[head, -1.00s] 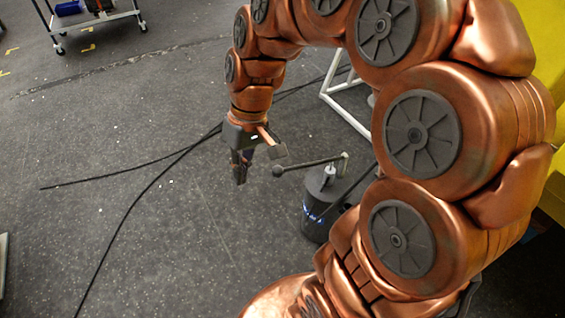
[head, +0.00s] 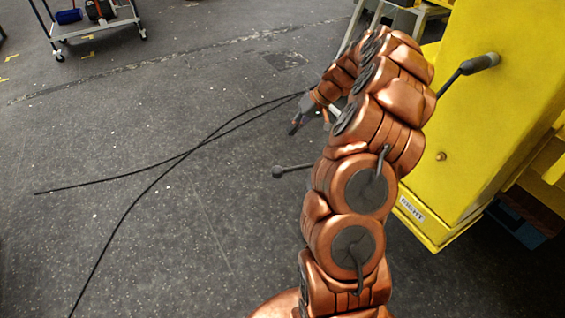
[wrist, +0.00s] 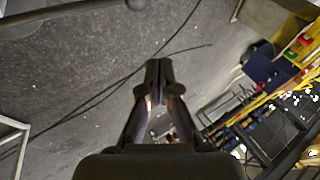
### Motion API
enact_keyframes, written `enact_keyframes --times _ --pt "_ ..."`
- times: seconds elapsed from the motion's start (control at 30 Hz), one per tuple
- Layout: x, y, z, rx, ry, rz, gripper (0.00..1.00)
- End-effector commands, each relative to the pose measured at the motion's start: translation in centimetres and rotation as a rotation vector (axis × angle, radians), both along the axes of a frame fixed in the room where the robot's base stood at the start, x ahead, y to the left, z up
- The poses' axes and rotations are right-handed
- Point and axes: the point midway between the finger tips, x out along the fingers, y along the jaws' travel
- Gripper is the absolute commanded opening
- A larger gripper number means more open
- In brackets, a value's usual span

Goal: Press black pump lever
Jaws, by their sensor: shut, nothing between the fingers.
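The black pump lever (head: 295,168) is a thin dark rod with a round knob at its left end. In the head view it sticks out to the left from behind my arm, which hides the pump body. In the wrist view the lever (wrist: 65,11) crosses the top left, its knob at the top edge. My gripper (head: 294,130) appears above the lever in the head view, with a visible gap between them. In the wrist view my gripper (wrist: 158,66) is shut and empty, its fingertips together and apart from the lever.
A yellow machine (head: 490,130) with a black-gripped handle (head: 480,63) stands close to the right of my arm. Black cables (head: 150,172) lie across the dark floor. A wheeled cart (head: 95,22) is at the far left. The floor on the left is mostly clear.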

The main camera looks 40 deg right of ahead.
Motion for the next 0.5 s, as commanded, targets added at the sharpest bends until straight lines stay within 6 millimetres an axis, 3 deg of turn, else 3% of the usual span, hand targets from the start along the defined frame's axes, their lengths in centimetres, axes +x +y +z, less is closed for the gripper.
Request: enact_keyframes --times 0.1,0.2,0.5 --pt "-0.2 -2.3 -1.6 -0.004 -0.008 -0.029 0.0" --pt "-0.2 -3.2 -2.2 -0.007 -0.012 -0.04 0.0" --pt "-0.2 -3.4 -2.2 -0.007 -0.013 -0.042 0.0"
